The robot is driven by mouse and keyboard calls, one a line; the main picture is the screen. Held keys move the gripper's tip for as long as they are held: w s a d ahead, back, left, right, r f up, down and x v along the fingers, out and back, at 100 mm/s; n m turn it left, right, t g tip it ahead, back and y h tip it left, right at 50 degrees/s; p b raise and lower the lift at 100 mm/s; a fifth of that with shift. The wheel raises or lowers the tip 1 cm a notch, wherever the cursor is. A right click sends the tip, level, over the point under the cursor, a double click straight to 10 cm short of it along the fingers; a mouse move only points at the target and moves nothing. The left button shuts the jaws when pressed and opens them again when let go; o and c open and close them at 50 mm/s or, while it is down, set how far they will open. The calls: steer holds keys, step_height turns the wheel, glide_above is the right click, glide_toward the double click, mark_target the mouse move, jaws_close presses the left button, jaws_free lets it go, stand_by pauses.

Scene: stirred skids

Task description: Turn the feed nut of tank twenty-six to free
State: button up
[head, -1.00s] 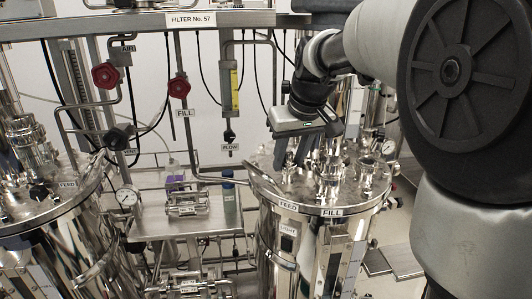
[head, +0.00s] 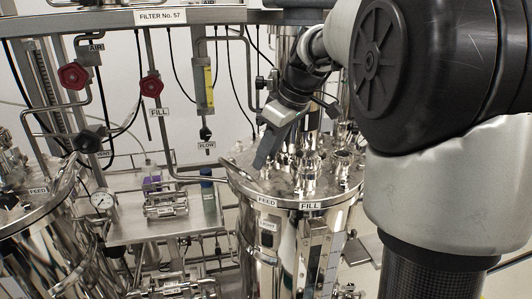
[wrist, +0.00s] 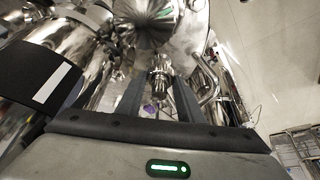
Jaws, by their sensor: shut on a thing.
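A shiny steel tank (head: 262,221) stands right of centre in the head view, with FEED and FILL labels on its rim. I cannot read a tank number. Several fittings crowd its lid. My gripper (head: 262,160) is tilted down over the lid's left part, behind the FEED label. In the wrist view my gripper (wrist: 158,98) has its two dark fingers either side of a small shiny nut-like fitting (wrist: 159,82), and is shut on it. In the head view the fingers hide this fitting. How far it is turned cannot be told.
Another steel tank (head: 40,215) with a FEED label stands at the left. Between the tanks is a metal shelf (head: 125,232) with pipework, a gauge (head: 102,199) and a blue-capped bottle (head: 208,190). Red valve knobs (head: 72,76) hang behind. Other lid fittings (head: 306,172) rise close right of my gripper.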

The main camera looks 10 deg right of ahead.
stand_by(0.3)
steer(key=o, duration=1.1)
